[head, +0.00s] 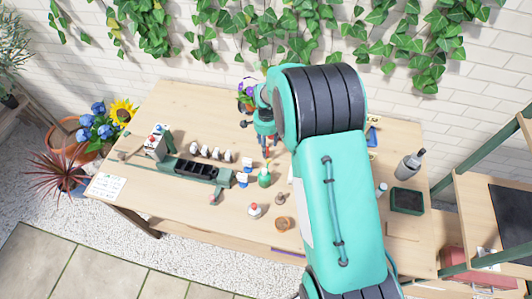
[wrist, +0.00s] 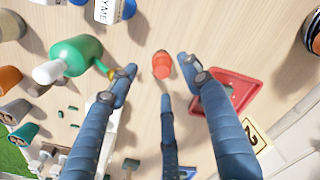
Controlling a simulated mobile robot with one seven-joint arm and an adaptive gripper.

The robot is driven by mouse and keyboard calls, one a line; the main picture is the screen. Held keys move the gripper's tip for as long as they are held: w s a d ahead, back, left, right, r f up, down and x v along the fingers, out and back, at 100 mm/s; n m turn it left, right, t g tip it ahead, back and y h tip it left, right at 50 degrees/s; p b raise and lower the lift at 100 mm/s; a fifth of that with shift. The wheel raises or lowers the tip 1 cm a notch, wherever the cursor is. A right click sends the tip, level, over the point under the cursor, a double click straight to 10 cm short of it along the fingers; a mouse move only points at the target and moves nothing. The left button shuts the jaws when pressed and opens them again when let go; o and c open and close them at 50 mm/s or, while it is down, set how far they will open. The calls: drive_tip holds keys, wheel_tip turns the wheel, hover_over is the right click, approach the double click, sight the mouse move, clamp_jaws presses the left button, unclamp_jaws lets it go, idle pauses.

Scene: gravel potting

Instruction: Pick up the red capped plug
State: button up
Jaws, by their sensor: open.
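The red capped plug (wrist: 162,66) stands on the wooden table in the wrist view, its round red-orange top facing the camera. My gripper (wrist: 158,72) is open, with blue fingers spread around the plug's place in the picture. I see no finger touching it, and the gap in height is hard to tell. In the head view my gripper (head: 267,143) points down over the middle of the table, behind a green bottle (head: 264,178). I cannot make out the plug clearly there.
The green bottle (wrist: 82,55) stands close left of my fingers in the wrist view. A red tray (wrist: 245,78) lies right. In the head view, a dark-celled tray (head: 190,168), several small pots (head: 212,154) and a red-topped white container (head: 254,210) stand left and in front.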

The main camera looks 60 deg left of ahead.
drive_tip(key=shift+f, duration=0.2)
idle(0.3)
drive_tip(key=shift+a+f, duration=0.2)
drive_tip(key=shift+f, duration=2.25)
drive_tip(key=shift+c, duration=0.3)
drive_tip(key=c, duration=1)
